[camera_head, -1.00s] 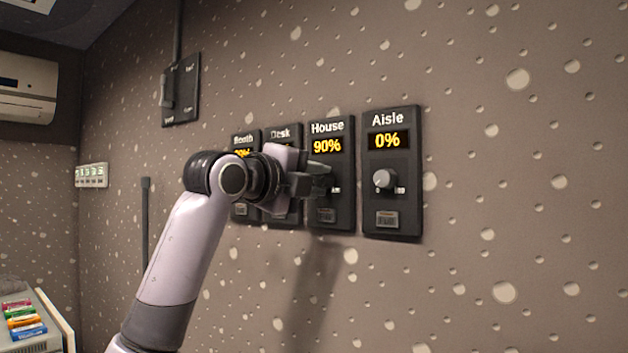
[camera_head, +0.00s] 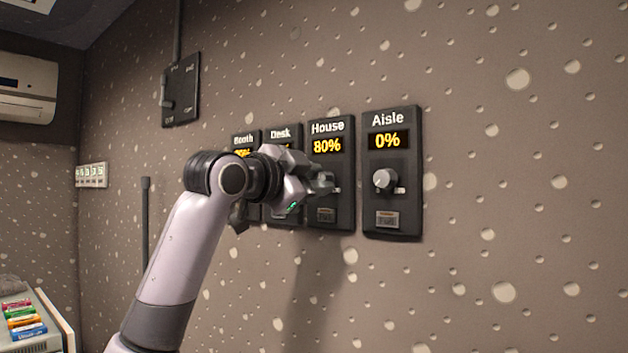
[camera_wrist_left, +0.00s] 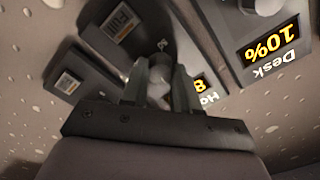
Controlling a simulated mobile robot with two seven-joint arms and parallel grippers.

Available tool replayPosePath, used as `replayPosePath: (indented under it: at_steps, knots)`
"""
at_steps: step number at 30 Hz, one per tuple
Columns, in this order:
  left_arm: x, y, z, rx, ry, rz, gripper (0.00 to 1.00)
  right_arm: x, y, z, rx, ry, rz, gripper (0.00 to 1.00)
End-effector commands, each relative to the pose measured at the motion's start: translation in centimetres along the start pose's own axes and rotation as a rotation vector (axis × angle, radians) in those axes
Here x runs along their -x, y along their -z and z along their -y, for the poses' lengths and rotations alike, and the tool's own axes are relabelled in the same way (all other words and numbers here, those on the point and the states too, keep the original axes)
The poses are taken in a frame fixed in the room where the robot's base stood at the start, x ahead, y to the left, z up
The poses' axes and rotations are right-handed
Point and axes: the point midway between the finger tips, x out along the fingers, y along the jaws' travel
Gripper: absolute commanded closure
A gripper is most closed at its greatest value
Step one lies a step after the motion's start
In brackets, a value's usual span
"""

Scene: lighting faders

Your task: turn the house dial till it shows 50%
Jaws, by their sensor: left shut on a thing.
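The dark House panel (camera_head: 343,212) is on the wall, and its display (camera_head: 327,146) reads 80%. My left gripper (camera_head: 322,183) reaches it from the left and is shut on the House dial, which the fingers hide in the head view. In the left wrist view the grey House dial (camera_wrist_left: 158,88) sits between the two fingers of my left gripper (camera_wrist_left: 160,78). There the House display (camera_wrist_left: 202,88) is partly covered by a finger. My right gripper is in neither view.
The Aisle panel (camera_head: 405,208) to the right reads 0%. The Desk panel (camera_head: 283,134) and Booth panel (camera_head: 243,140) are partly behind my left arm. A switch box (camera_head: 182,90) is higher on the wall.

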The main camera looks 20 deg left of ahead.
Motion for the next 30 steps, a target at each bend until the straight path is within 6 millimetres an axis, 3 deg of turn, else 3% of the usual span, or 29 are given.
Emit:
replayPosePath:
  at_steps: [30]
  knots:
    - [-0.04,-0.04,-0.13,0.968,-0.003,0.002,1.00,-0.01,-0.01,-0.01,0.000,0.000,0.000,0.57]
